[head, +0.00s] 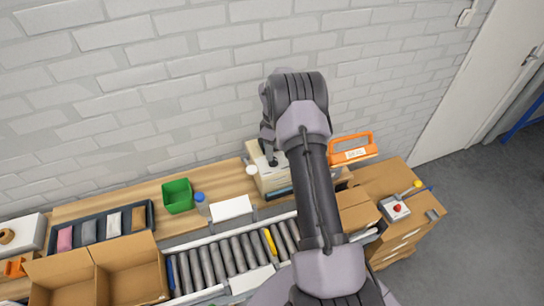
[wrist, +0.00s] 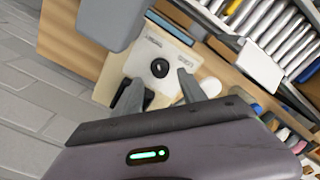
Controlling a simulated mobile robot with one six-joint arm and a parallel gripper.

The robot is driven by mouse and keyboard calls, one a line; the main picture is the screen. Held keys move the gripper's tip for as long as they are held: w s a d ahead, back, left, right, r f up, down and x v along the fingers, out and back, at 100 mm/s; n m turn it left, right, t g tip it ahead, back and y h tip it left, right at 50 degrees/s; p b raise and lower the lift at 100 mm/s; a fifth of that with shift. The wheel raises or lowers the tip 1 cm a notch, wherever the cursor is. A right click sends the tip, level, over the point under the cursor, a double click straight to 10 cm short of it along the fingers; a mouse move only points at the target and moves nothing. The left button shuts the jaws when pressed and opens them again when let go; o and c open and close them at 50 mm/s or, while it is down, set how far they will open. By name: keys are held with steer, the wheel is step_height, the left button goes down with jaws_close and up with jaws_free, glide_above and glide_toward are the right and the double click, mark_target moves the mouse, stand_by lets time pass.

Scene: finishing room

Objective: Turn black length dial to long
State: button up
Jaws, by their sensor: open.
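The black length dial (wrist: 160,68) is a round black knob on the face of a beige machine (wrist: 134,62), seen in the wrist view. The same machine (head: 270,182) stands on the wooden bench in the head view, partly behind my arm. My gripper (wrist: 160,88) is open, its two fingers apart on either side of the dial in the picture. The gap between fingers and dial is hard to judge. The dial's pointer and setting are too small to read. In the head view the gripper (head: 267,142) hangs over the machine.
A white round knob (head: 251,170) sits at the machine's left side. A roller conveyor (head: 230,256) runs in front. A green bin (head: 177,196), a blue-capped bottle (head: 201,203) and a white sheet (head: 231,208) lie left. An orange-handled tool (head: 352,150) stands right.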

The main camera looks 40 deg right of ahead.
step_height(320, 180, down, 4)
steer(key=shift+f, duration=0.2)
steer(key=shift+c, duration=0.2)
jaws_close()
